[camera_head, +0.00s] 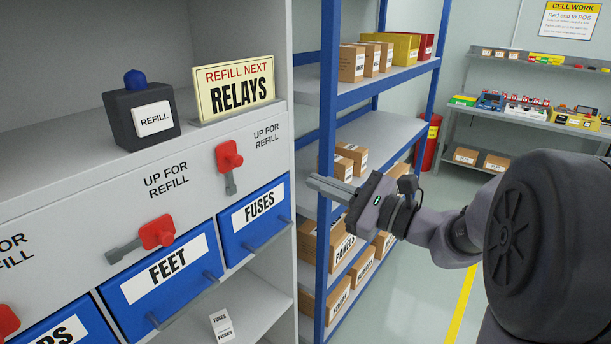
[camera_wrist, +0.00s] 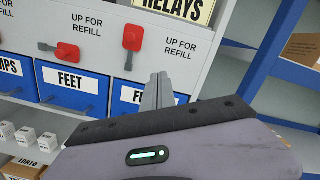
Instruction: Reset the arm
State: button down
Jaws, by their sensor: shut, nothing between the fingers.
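My gripper (camera_head: 330,189) is held out in front of the blue-posted shelf, to the right of the drawer cabinet. Its fingers are together and hold nothing. In the wrist view, the shut fingers (camera_wrist: 158,92) stand in front of the FUSES drawer (camera_wrist: 132,93) and hide part of its label. They look apart from the cabinet, but the exact gap cannot be told. My arm reaches in from the right in the head view.
The cabinet carries a FEET drawer (camera_head: 168,271), red levers (camera_head: 230,156), a REFILL button box (camera_head: 142,118) and a RELAYS sign (camera_head: 235,90). Cartons (camera_head: 345,243) fill the shelf behind my gripper. Floor with a yellow line (camera_head: 461,306) shows below my arm.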

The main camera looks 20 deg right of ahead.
dwell(0.4)
jog(key=s+a+f+n+g+h, duration=0.1)
jog(key=s+a+f+n+g, duration=0.2)
jog(key=s+a+n+g, duration=0.35)
jog(key=s+a+f+n+g+h, duration=0.1)
jog(key=s+a+f+n+g, duration=0.25)
jog(key=s+a, duration=0.5)
jog(key=s+d+f+n+t+h, duration=0.1)
jog(key=s+d+f+n+h, duration=0.4)
jog(key=s+n+h, duration=0.2)
jog(key=s+n, duration=0.1)
jog(key=s, duration=0.1)
jog(key=shift+s+d+f+h, duration=0.2)
jog(key=shift+s+d+h, duration=0.1)
jog(key=shift+d+h, duration=0.1)
